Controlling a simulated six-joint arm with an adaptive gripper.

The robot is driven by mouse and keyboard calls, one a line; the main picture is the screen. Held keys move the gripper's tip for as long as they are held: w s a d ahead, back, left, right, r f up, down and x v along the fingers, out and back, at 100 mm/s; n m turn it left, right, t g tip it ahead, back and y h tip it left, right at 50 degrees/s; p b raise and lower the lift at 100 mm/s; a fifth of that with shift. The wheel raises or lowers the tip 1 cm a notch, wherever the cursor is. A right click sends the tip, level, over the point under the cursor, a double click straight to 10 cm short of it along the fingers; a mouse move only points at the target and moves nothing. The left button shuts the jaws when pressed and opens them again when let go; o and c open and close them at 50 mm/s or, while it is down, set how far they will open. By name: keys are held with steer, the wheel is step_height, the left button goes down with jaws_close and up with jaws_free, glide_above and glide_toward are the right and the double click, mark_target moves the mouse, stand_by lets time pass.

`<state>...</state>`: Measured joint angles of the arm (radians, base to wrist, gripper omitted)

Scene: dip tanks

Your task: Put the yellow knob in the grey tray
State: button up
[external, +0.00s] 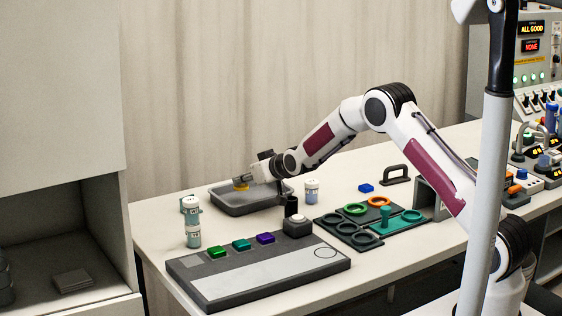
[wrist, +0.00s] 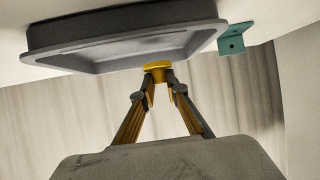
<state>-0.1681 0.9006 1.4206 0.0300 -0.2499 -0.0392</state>
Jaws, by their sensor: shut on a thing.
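The yellow knob (wrist: 155,66) is between the fingertips of my gripper (wrist: 156,92), which is shut on it, in the wrist view. The grey tray (wrist: 120,60) fills the upper part of that view, beyond the knob. In the external view the grey tray (external: 262,208) stands at the back left of the table, and my gripper (external: 241,183) is over its left part with the yellow knob (external: 241,187). Whether the knob touches the tray floor, I cannot tell.
A teal bracket (wrist: 233,40) stands close beside the tray. A grey panel with coloured blocks (external: 262,280) lies in front. A dark board with rings (external: 345,228) is to the right.

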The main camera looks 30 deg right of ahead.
mark_target(244, 190)
steer(key=shift+f, duration=0.1)
steer(key=shift+f, duration=1.85)
steer(key=shift+f, duration=0.15)
steer(key=o, duration=0.7)
steer(key=shift+o, duration=0.2)
steer(key=shift+r, duration=0.2)
steer(key=shift+v, duration=2.55)
step_height(244, 190, up, 7)
